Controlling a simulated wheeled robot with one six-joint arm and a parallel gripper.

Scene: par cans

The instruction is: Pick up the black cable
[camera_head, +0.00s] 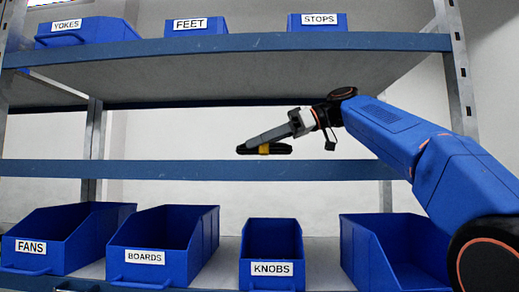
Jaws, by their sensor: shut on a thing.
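A black cable (279,150) is bundled into a flat coil with a yellow band (264,149) around its middle. It hangs in the air in the head view, in front of the shelf rack. My gripper (260,143), with grey fingers, is shut on the cable from the upper right. The fingertips meet the bundle near the yellow band. The far side of the cable is hidden.
Blue bins labelled FANS (62,239), BOARDS (163,250) and KNOBS (271,256) stand on the lower shelf, with another blue bin (398,250) at right. A blue shelf beam (200,170) runs behind the cable. YOKES, FEET and STOPS bins stand on the top shelf (230,42).

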